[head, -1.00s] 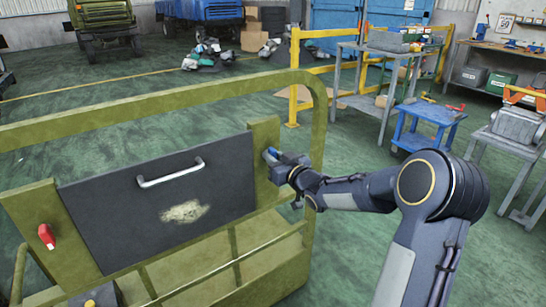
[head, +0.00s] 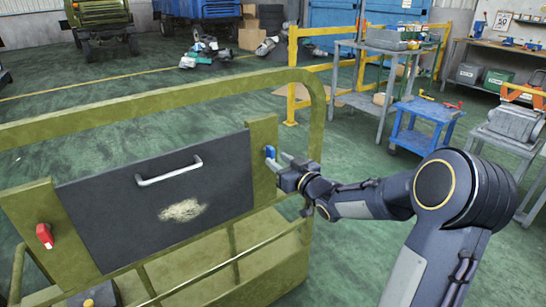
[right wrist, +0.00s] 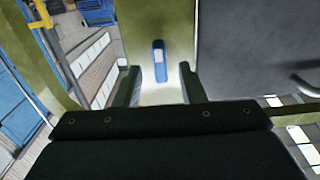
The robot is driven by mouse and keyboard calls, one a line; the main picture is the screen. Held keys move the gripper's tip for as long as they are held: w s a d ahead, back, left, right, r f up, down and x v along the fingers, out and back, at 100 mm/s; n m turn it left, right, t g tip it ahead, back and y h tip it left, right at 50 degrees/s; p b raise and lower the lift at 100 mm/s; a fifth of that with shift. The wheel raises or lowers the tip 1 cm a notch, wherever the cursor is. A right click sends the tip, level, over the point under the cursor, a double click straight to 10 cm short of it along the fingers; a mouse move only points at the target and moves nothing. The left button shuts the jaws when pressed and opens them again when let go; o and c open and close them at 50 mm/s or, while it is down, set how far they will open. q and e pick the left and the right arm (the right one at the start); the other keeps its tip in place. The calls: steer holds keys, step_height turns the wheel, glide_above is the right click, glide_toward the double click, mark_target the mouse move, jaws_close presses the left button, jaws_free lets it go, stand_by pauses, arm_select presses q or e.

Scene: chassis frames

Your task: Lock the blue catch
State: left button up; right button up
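The blue catch (head: 270,152) sits on the green post at the right edge of a dark panel (head: 150,200). In the right wrist view the catch (right wrist: 159,58) stands lengthwise up the picture, ahead of and between my fingertips. My right gripper (head: 285,162) is just right of the catch, its fingers pointing at it. Its two fingers (right wrist: 160,84) are apart with nothing held between them, and a gap to the catch shows. A red catch (head: 45,236) is on the post at the panel's left edge. My left gripper is not in view.
The panel has a metal handle (head: 169,172) and a worn pale patch. A green tubular rail (head: 150,103) runs around the panel. A blue cart (head: 425,110) and a grey table stand behind on the right. Open green floor lies beyond the rail.

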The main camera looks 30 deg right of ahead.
steer(key=shift+s+d, duration=0.1)
steer(key=shift+s, duration=1.5)
